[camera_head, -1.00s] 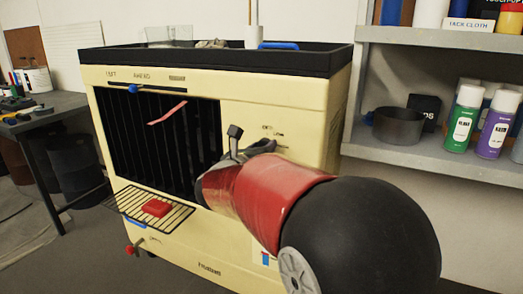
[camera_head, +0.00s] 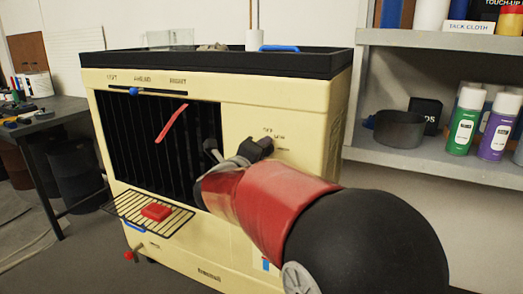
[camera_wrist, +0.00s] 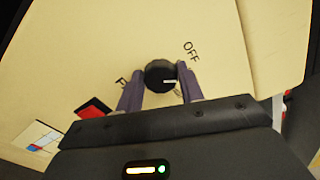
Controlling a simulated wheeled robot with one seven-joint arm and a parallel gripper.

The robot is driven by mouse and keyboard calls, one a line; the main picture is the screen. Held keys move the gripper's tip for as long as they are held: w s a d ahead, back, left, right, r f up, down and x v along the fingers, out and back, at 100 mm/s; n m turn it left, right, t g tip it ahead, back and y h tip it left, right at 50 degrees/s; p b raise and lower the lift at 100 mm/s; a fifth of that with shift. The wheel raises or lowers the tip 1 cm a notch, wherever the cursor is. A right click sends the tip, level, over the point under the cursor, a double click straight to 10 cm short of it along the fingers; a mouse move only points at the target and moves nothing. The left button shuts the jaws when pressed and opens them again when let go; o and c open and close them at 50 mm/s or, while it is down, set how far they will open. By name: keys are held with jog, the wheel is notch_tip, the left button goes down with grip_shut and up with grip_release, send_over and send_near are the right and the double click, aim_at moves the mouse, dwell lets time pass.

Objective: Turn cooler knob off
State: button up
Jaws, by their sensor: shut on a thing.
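The cooler (camera_head: 150,240) is a cream cabinet with a dark louvred grille and a black top rim. In the wrist view the knob (camera_wrist: 160,75) is round and black with a white pointer mark pointing right. The word OFF is printed above and to the right of it. My gripper (camera_wrist: 158,78) has its two purple-grey fingers on either side of the knob, shut on it. In the head view my gripper (camera_head: 255,150) is at the cooler's front panel, right of the grille.
A wire rack (camera_head: 130,208) with a red block (camera_head: 156,211) juts out below the grille. A red strip (camera_head: 171,124) hangs at the grille. A shelf (camera_head: 440,155) with spray cans and a dark pot (camera_head: 399,129) stands right. A workbench (camera_head: 50,115) stands left.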

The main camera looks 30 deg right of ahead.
jog(key=n+p, duration=0.2)
jog(key=n, duration=0.4)
jog(key=shift+f, duration=0.1)
jog(key=shift+n, duration=0.3)
dwell(0.3)
jog(key=o, duration=1)
jog(key=v, duration=0.7)
jog(key=shift+s+a, duration=0.25)
jog(key=shift+a, duration=0.1)
